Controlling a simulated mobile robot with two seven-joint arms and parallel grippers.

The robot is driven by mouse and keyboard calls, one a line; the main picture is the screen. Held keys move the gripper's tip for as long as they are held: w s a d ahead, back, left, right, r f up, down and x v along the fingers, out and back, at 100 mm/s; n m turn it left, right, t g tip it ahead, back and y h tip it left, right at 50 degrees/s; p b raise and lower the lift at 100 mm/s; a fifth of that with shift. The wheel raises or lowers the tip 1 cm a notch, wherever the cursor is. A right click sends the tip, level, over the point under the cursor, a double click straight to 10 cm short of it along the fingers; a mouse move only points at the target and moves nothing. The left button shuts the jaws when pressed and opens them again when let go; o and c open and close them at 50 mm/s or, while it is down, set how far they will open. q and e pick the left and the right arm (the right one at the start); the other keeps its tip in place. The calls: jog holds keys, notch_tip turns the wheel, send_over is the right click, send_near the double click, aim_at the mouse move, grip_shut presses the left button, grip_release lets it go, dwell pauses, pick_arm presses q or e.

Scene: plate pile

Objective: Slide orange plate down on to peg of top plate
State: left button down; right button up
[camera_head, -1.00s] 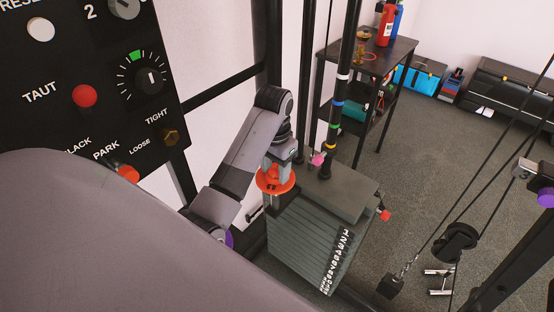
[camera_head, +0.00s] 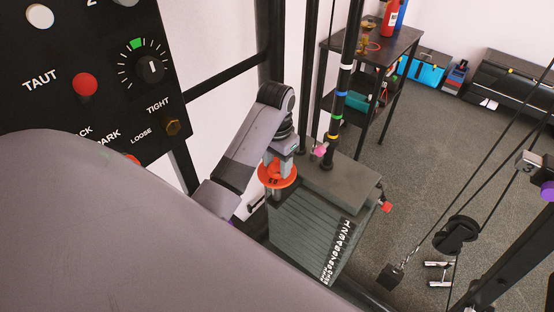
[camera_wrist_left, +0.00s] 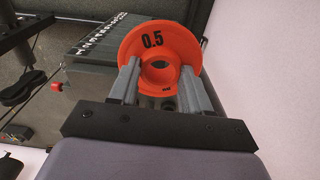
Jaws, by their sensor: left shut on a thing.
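The orange plate (camera_head: 278,177), a round disc with a hub, hangs beside the left end of the grey plate stack's top plate (camera_head: 335,182). In the wrist view the orange plate (camera_wrist_left: 160,42) faces me, marked 0.5, with its centre hole showing. My left gripper (camera_head: 279,160) points down and is shut on the orange plate's hub; its two fingers (camera_wrist_left: 160,85) lie on either side of the hub. I cannot tell whether the plate is around a peg or just above one; the peg is hidden. My right gripper is not in view.
A numbered stack of weight plates (camera_head: 312,232) lies below the top plate. A black rod with coloured bands (camera_head: 337,115) rises from it. A red knob (camera_head: 386,206) sticks out at the right. A control panel (camera_head: 85,70) is at the left, a pulley (camera_head: 455,235) at the right.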

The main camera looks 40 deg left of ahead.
pick_arm(q)
jog(key=shift+f, duration=0.35)
jog(key=shift+f, duration=0.1)
jog(key=shift+f, duration=0.3)
jog(key=shift+f, duration=0.8)
dwell(0.8)
jog(key=shift+f+b, duration=0.85)
jog(key=shift+f, duration=2.2)
jog(key=shift+c, duration=2.2)
grip_release()
jog(key=shift+f, duration=0.1)
notch_tip(320, 180, up, 7)
jog(key=shift+r+p, duration=0.15)
jog(key=shift+p, duration=0.2)
